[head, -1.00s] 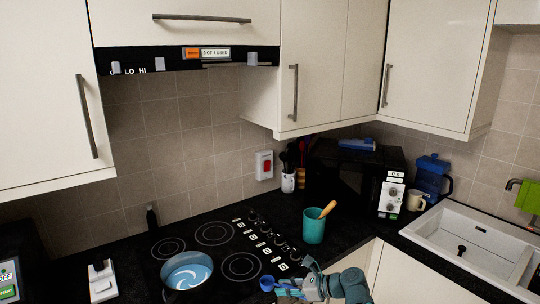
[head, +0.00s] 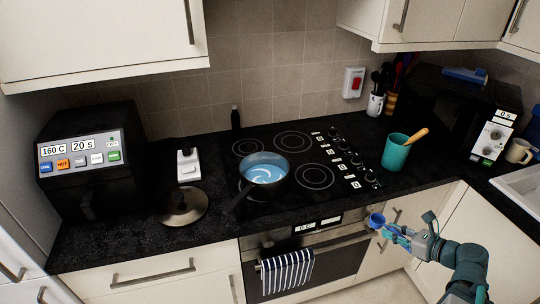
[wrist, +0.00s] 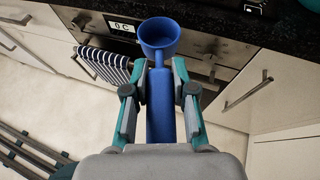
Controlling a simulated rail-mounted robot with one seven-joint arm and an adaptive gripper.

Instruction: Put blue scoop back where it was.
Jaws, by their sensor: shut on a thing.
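The blue scoop (head: 377,221) is held in my gripper (head: 392,230), in front of the oven at the counter's front edge. In the wrist view the scoop (wrist: 159,38) points away from me with its round cup open upward and its handle between the fingers. My gripper (wrist: 159,88) is shut on that handle. A teal pot (head: 395,155) with a wooden-handled utensil (head: 416,136) in it stands on the counter right of the hob. A pan (head: 264,172) with pale blue contents sits on the hob.
A round lid (head: 183,205) and a white device (head: 188,164) lie left of the hob. A black air fryer (head: 88,160) stands far left. A striped towel (head: 287,272) hangs on the oven door. A microwave (head: 450,110) and utensil holder (head: 375,103) stand at the back right.

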